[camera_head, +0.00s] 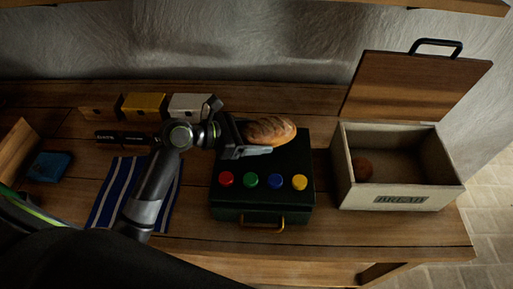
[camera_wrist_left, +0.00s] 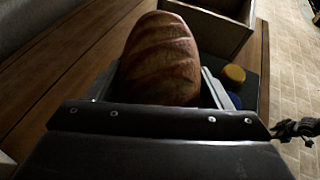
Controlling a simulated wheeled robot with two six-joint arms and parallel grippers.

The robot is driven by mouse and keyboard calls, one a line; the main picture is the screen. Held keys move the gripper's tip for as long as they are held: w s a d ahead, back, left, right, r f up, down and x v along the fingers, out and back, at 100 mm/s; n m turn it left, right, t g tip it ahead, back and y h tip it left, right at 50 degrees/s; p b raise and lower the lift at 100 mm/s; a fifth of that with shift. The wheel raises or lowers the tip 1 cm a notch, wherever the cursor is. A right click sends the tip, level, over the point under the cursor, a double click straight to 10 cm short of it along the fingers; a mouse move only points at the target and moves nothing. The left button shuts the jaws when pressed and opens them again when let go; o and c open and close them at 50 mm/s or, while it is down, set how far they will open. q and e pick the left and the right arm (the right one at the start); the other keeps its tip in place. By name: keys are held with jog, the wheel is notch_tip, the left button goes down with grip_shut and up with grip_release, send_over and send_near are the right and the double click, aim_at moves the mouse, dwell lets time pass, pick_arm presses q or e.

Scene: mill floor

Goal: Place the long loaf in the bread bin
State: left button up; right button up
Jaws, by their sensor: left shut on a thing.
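The long loaf (camera_head: 270,130), brown with scored crust, is between the fingers of my left gripper (camera_head: 245,143), which is shut on it. In the head view the loaf shows over the back part of a dark green box with coloured buttons. It fills the middle of the left wrist view (camera_wrist_left: 162,60). The bread bin (camera_head: 402,197), a pale box labelled BREAD, stands to the right with its wooden lid (camera_head: 415,88) raised. Part of the bin shows in the wrist view (camera_wrist_left: 215,28).
The dark green box (camera_head: 262,212) has red, green, blue and yellow buttons and a brass handle. Left are a blue striped cloth (camera_head: 107,192), a dark cylinder (camera_head: 122,138), small boxes (camera_head: 145,106) and a blue item (camera_head: 50,166). A wall stands behind.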

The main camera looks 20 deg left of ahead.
pick_arm(q)
jog(key=shift+f, duration=2.2)
jog(key=o, duration=1)
jog(key=shift+f, duration=0.1)
jog(key=v, duration=1.1)
jog(key=shift+s+a+b, duration=0.15)
jog(key=shift+a+b, duration=0.1)
jog(key=shift+b, duration=0.15)
jog(key=shift+s+a, duration=0.1)
jog(key=shift+s, duration=0.05)
